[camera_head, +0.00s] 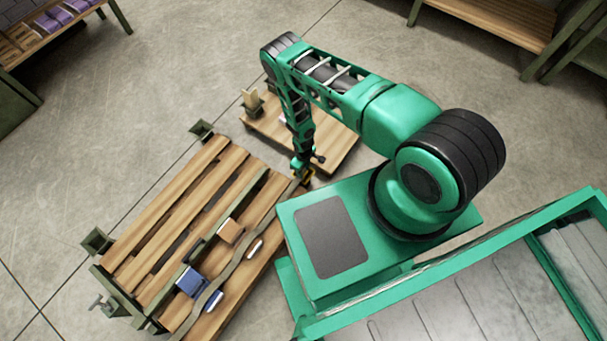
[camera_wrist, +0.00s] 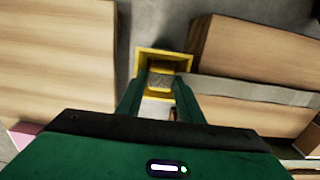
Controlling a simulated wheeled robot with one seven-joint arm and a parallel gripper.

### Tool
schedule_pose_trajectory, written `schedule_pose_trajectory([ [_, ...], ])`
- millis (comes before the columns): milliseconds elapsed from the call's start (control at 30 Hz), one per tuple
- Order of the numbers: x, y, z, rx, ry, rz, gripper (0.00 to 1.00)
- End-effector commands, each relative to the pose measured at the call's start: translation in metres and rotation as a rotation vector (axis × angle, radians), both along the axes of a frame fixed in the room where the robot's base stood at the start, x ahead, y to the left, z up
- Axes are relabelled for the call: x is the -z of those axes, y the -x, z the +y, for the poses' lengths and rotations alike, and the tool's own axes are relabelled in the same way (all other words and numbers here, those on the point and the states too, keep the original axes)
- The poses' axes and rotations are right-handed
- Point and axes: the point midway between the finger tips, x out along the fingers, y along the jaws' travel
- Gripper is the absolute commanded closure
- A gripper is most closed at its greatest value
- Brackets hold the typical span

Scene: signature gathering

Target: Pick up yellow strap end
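The yellow strap end (camera_wrist: 164,52) is a square yellow frame with a smaller yellow piece inside it, at the fingertips in the wrist view. My gripper (camera_wrist: 162,79) has its two green fingers apart, with a gap between them. The fingertips overlap the near side of the yellow frame; I cannot tell whether they touch it. The grey strap (camera_wrist: 255,91) runs right from beside the frame. In the head view, my gripper (camera_head: 303,170) points down at the pallet's upper right corner, and the strap (camera_head: 234,268) runs down-left across the slats. The yellow end is small and partly hidden there.
The wooden pallet (camera_head: 178,208) holds a blue block (camera_head: 191,282) and a brown block (camera_head: 230,232) near the strap. A low wooden platform (camera_head: 335,150) stands just behind my gripper. Benches stand at the upper corners, with open concrete floor between.

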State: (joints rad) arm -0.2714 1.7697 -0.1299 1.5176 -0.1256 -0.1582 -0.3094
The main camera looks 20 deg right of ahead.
Motion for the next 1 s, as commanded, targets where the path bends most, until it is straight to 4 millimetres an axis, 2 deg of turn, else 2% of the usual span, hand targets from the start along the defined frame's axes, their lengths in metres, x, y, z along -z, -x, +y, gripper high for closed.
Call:
schedule_pose_trajectory([
  [67, 0.000, 0.000, 0.000, 0.000, 0.000, -0.001, 0.69],
  [167, 0.000, 0.000, 0.000, 0.000, 0.001, -0.001, 0.93],
  [200, 0.000, 0.000, 0.000, 0.000, 0.001, -0.001, 0.94],
  [500, -0.001, 0.000, 0.000, 0.000, 0.000, 0.000, 0.95],
  [667, -0.009, 0.000, 0.000, 0.000, 0.001, -0.001, 0.95],
  [900, -0.040, 0.000, 0.000, -0.001, 0.001, -0.001, 0.95],
  [1000, -0.051, 0.001, 0.018, -0.004, -0.001, -0.001, 0.95],
])
